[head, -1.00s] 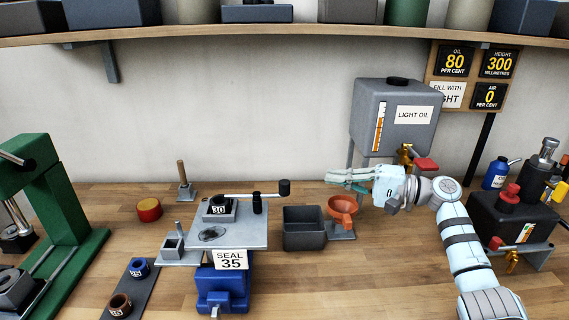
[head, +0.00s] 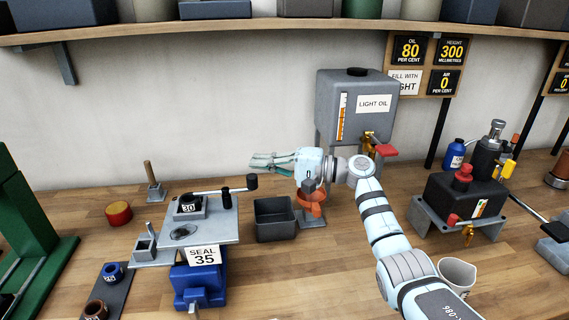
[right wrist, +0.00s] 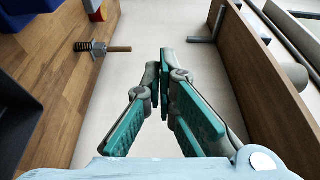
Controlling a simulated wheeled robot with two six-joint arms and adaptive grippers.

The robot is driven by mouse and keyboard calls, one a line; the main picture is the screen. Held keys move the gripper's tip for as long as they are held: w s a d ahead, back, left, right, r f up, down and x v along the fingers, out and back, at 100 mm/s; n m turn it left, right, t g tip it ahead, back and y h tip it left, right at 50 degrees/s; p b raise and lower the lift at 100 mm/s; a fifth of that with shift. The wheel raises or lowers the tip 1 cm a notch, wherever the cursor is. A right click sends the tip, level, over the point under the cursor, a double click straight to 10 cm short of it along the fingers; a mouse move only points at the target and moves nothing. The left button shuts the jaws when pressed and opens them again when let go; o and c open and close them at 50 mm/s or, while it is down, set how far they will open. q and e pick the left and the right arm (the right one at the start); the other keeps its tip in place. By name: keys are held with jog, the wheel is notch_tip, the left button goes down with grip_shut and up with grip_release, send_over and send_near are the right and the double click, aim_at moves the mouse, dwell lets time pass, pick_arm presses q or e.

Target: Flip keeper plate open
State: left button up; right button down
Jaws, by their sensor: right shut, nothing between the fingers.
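A blue stand (head: 200,278) with a grey top plate (head: 212,228) and a "SEAL 35" label stands left of centre in the head view. A block marked 30 (head: 187,207) sits on it. A flat arm (head: 208,192) with a black end knob (head: 252,181) reaches right across the top, beside a black post (head: 225,198). I cannot tell for certain which part is the keeper plate. My right gripper (head: 268,161) is shut and empty, raised and pointing left, apart from the stand. Its closed fingers show in the right wrist view (right wrist: 162,75). My left gripper is not in view.
A dark open bin (head: 275,220) and a partly hidden orange funnel (head: 312,206) lie below my right arm. A light oil tank (head: 357,100) stands behind it. An overhead shelf (head: 280,30) spans the back wall. A white cup (head: 457,272) is near my forearm.

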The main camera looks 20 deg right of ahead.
jog(key=s, duration=0.2)
jog(key=s+a+p, duration=0.1)
jog(key=shift+s, duration=0.4)
jog(key=shift+w+a+p, duration=0.15)
jog(key=shift+p, duration=0.15)
jog(key=shift+s+m+t+h+p, duration=0.4)
jog(key=shift+s+m+t+p, duration=0.05)
jog(key=shift+m+t+p, duration=0.1)
